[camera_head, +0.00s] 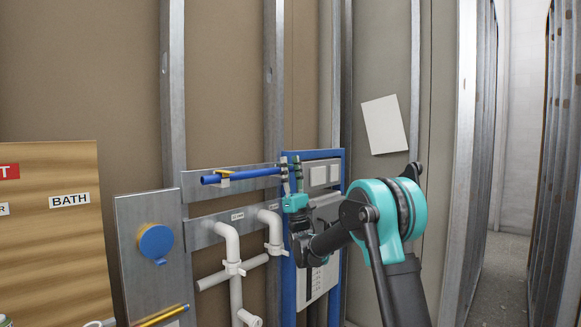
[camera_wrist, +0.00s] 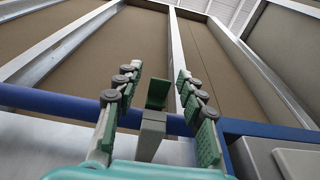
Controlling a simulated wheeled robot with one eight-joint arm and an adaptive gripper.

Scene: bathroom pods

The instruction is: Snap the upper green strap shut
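The green strap (camera_wrist: 158,92) stands raised on a grey clip (camera_wrist: 150,135), in front of the blue pipe (camera_wrist: 75,105) in the wrist view. It looks open, not folded over the pipe. My gripper (camera_wrist: 157,70) is open, with one finger on each side of the strap and a visible gap to both. In the head view my gripper (camera_head: 291,167) is at the right end of the blue pipe (camera_head: 255,173). I cannot clearly make out the green strap there, as my fingers cover that spot.
A yellow strap (camera_head: 224,173) sits at the pipe's left part, on a metal rail (camera_head: 200,190). A blue frame (camera_head: 288,285) with grey boxes is close to my gripper's right. White pipes (camera_head: 232,245) stand below. Metal studs (camera_head: 274,80) rise behind.

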